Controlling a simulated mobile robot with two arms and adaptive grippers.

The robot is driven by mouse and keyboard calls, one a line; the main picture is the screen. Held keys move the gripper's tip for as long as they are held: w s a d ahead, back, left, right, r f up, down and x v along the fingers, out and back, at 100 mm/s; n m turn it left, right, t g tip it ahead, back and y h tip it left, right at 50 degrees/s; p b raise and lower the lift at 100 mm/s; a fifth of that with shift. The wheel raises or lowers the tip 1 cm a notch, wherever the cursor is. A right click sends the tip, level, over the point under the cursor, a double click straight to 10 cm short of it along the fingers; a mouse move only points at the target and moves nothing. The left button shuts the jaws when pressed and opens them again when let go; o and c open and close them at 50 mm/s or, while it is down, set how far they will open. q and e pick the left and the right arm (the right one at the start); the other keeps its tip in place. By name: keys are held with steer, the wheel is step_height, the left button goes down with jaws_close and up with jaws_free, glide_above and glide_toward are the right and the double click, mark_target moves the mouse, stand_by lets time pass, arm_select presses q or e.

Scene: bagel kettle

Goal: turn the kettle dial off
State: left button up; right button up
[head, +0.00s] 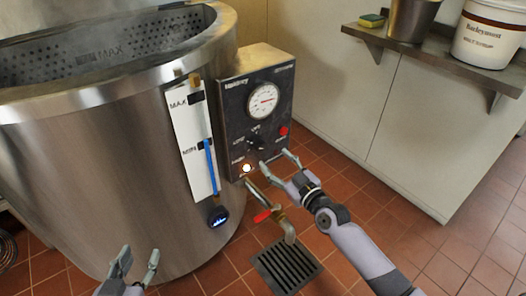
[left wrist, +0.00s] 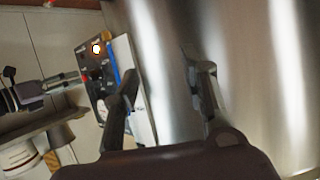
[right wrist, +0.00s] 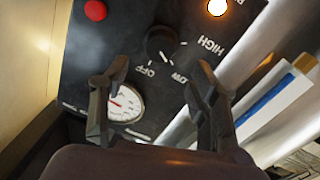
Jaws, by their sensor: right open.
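The kettle dial (head: 257,142) is a small dark knob on the black face of the control box (head: 236,110). My right gripper (head: 277,160) is open and empty, just below and right of the dial in the head view. In the right wrist view its fingers (right wrist: 158,80) stand apart, with the dial beyond and between them. My left gripper (head: 140,253) is open and empty in front of the kettle (head: 90,150), away from the box.
A lit lamp (head: 246,168), a red button (head: 284,131) and a round gauge (head: 263,100) are on the box. A red-handled drain tap (head: 263,216) is below, over a floor grate (head: 287,264). A shelf (head: 440,55) holds a white bucket (head: 490,33).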

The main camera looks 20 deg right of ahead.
mark_target(263, 148)
steer(key=b+x, duration=0.1)
steer(key=x, duration=0.5)
steer(key=shift+w+a+f, duration=0.1)
steer(key=shift+w+f, duration=0.05)
steer(key=shift+w, duration=0.15)
arm_select(q)
step_height(263, 148, up, 8)
steer(key=w+d+t+h, duration=0.1)
steer(key=w+t, duration=0.1)
steer(key=t, duration=0.2)
steer(key=shift+d+t+h, duration=0.35)
steer(key=shift+t+h, duration=0.05)
arm_select(e)
steer(key=shift+w+a, duration=0.15)
steer(key=shift+w, duration=0.35)
arm_select(q)
steer(key=shift+w, duration=0.1)
arm_select(e)
steer(key=c, duration=1.2)
steer(key=shift+o, duration=0.2)
